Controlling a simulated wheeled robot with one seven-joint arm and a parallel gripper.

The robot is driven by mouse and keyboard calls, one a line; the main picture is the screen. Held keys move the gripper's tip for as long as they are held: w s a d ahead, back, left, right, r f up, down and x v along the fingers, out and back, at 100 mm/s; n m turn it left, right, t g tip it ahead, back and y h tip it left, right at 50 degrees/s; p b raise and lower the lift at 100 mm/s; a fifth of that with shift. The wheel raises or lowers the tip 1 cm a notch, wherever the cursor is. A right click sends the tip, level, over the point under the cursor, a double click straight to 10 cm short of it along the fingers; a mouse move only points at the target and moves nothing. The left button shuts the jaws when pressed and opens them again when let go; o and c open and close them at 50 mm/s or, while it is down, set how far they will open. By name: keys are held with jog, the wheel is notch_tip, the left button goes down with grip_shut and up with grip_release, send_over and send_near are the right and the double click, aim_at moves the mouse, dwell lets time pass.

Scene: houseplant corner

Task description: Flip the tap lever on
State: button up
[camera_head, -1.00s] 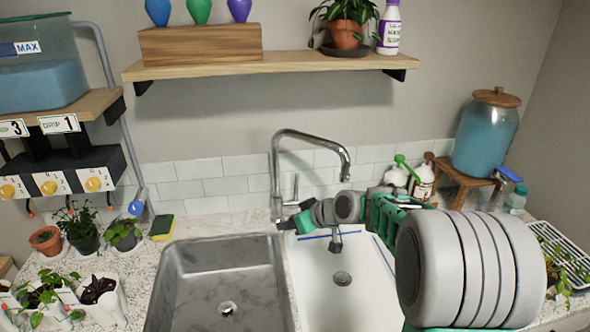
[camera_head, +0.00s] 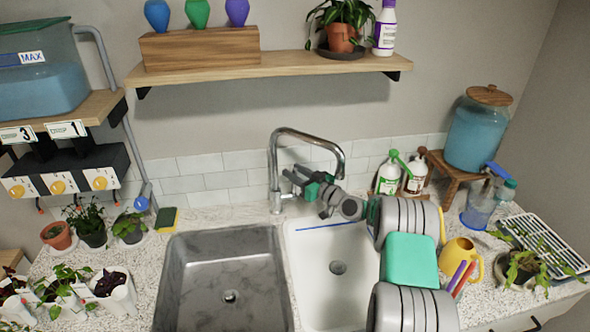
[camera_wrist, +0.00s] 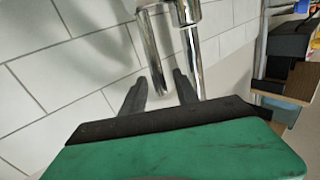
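The chrome tap (camera_head: 274,165) stands behind the divider of the double sink, its spout arching right. Its lever is hidden behind my gripper in the head view. My gripper (camera_head: 291,179) reaches in from the right, close to the tap's lower post. In the wrist view, my gripper's dark fingers (camera_wrist: 161,88) are apart, with nothing gripped. A thick chrome tube (camera_wrist: 150,45), seemingly the post, shows behind the gap. A thinner chrome rod below a joint, seemingly the lever (camera_wrist: 194,62), is beside the right-hand finger; I cannot tell whether they touch.
The steel basin (camera_head: 225,280) and white basin (camera_head: 325,290) lie in front. A sponge (camera_head: 166,220) and potted plants are left. A shelf (camera_head: 270,66) is above.

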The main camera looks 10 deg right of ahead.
jog(key=shift+c, duration=0.5)
grip_shut()
dwell(0.9)
